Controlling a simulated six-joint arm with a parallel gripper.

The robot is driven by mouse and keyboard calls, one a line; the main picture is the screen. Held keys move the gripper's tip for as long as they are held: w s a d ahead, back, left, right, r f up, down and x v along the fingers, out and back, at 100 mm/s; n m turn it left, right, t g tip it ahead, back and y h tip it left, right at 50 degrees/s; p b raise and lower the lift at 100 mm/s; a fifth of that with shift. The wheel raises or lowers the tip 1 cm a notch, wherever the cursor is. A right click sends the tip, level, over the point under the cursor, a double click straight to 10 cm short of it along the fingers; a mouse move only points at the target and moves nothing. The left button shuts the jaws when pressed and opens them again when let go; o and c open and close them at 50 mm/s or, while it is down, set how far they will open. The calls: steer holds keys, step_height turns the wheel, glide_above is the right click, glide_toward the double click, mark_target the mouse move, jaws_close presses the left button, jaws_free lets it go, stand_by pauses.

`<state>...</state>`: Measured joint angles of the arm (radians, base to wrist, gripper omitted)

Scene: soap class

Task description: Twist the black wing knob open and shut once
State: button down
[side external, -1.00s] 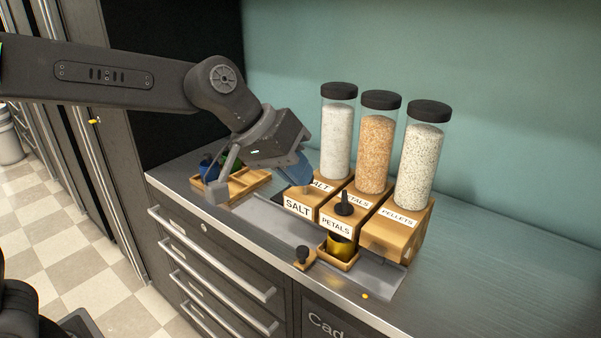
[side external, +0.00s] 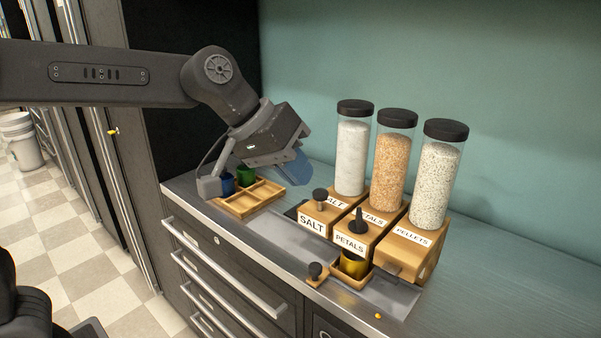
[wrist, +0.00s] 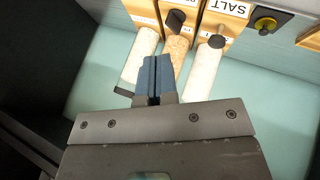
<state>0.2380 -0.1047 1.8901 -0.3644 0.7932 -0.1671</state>
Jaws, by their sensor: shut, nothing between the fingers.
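Three dispensers stand in a row on wooden blocks. The SALT block (side external: 318,222) carries a black wing knob (side external: 320,197), which also shows in the wrist view (wrist: 217,41). The PETALS block (side external: 350,240) carries another black knob (side external: 358,222), with a gold cup (side external: 353,263) below it. A third black knob (side external: 315,270) is on a small wooden piece at the counter's front. My gripper (side external: 299,172) is above and left of the SALT knob, apart from it. Its blue fingers (wrist: 154,76) are shut and empty.
The PELLETS dispenser (side external: 433,180) stands at the right. A wooden tray (side external: 262,202) with a blue cup (side external: 227,183) and a green cup (side external: 246,175) lies left of the blocks. The counter right of the dispensers is clear.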

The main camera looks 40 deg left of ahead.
steer(key=v, duration=0.3)
steer(key=d+v, duration=0.1)
steer(key=v, duration=0.1)
steer(key=shift+s+a+r, duration=0.15)
steer(key=shift+r, duration=0.3)
stand_by(0.3)
steer(key=s+a+f+m+y, duration=0.1)
steer(key=s+a+f+y, duration=0.3)
steer(key=s+a+f, duration=0.8)
steer(key=s+f, duration=0.1)
steer(key=s, duration=0.1)
steer(key=shift+s+a+f+y, duration=0.15)
steer(key=shift+s+f+y, duration=0.15)
steer(key=shift+s+f, duration=0.1)
